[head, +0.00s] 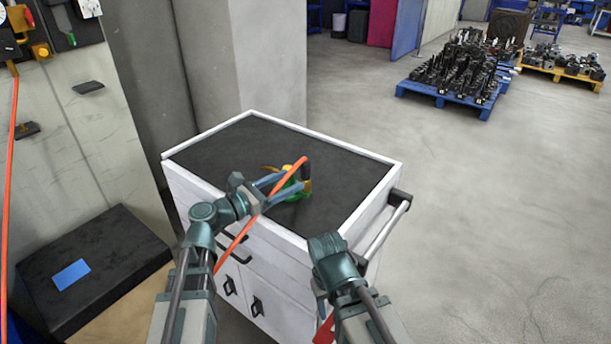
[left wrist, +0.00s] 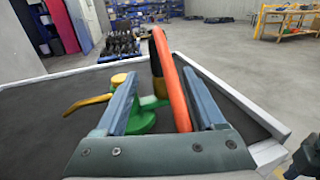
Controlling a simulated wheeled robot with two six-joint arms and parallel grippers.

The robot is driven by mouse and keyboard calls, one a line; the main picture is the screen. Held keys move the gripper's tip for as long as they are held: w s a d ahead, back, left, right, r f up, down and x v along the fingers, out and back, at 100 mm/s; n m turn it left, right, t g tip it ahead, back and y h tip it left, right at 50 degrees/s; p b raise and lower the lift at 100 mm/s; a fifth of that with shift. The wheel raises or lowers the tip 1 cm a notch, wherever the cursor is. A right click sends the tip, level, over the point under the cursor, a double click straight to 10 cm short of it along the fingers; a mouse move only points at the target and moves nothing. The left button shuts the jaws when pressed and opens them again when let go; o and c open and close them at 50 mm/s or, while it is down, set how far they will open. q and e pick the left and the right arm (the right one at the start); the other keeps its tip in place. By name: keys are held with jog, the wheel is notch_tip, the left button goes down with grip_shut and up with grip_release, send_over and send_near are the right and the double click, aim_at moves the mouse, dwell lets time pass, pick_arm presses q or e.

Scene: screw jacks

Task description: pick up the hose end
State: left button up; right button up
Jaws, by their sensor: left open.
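The orange hose (head: 284,181) runs up over the near side of the white cart to the cart top. Its dark hose end (head: 306,170) stands beside a green and yellow part (head: 293,193) on the black top. My left gripper (head: 284,185) is open over the cart top. In the left wrist view, the orange hose (left wrist: 174,85) passes between the open fingers, closer to the right finger, and the dark end (left wrist: 155,62) shows there too. I cannot tell whether a finger touches it. My right gripper (head: 319,292) is low by the cart's near side, its jaws unclear.
The white cart (head: 215,131) has a raised rim, drawers in front and a push handle (head: 399,203) at right. Most of its black top is clear. A dark block (head: 110,240) stands left. Pallets of dark metal parts (head: 455,68) stand farther back on open floor.

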aim_at(301, 175)
pick_arm(q)
jog(key=shift+x, duration=2.25)
jog(key=shift+w+d, duration=0.1)
jog(key=x, duration=0.5)
jog(key=shift+r, duration=0.15)
grip_shut()
